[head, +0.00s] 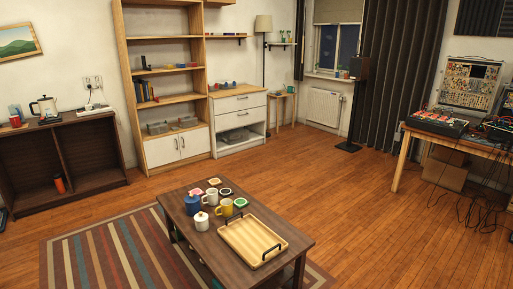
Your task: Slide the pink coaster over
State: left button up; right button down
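Several small coasters lie on the dark wooden coffee table (285,231). Two look pinkish: one at the back (214,181) and one at the back left (196,191). They are small, so I cannot tell for sure which is the pink coaster. A pale, dark-edged coaster (225,191) and a green coaster (240,202) lie to their right. Neither of my grippers is in view.
A striped rug (110,255) lies left. The floor behind is clear.

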aim_at(197, 191)
jog(key=i+z, duration=0.7)
jog(key=i+j+z, duration=0.1)
jog(key=i+z, duration=0.25)
jog(key=i+l+z, duration=0.1)
jog(key=i+z, duration=0.25)
jog(key=i, duration=1.8)
jog(key=i+j+u, duration=0.1)
jog(key=i+u, duration=0.7)
jog(key=i+l+u, duration=0.1)
jog(key=i+u, duration=0.25)
jog(key=i+l+u, duration=0.25)
jog(key=i+u, duration=0.15)
jog(key=i+j+u, duration=0.15)
jog(key=u, duration=0.35)
jog(key=i+u, duration=0.45)
jog(key=i+l+u, duration=0.1)
jog(key=u, duration=0.4)
jog(key=i+l+u, duration=0.25)
jog(key=u, duration=0.25)
jog(key=i+l+u, duration=0.3)
jog(key=u, duration=0.15)
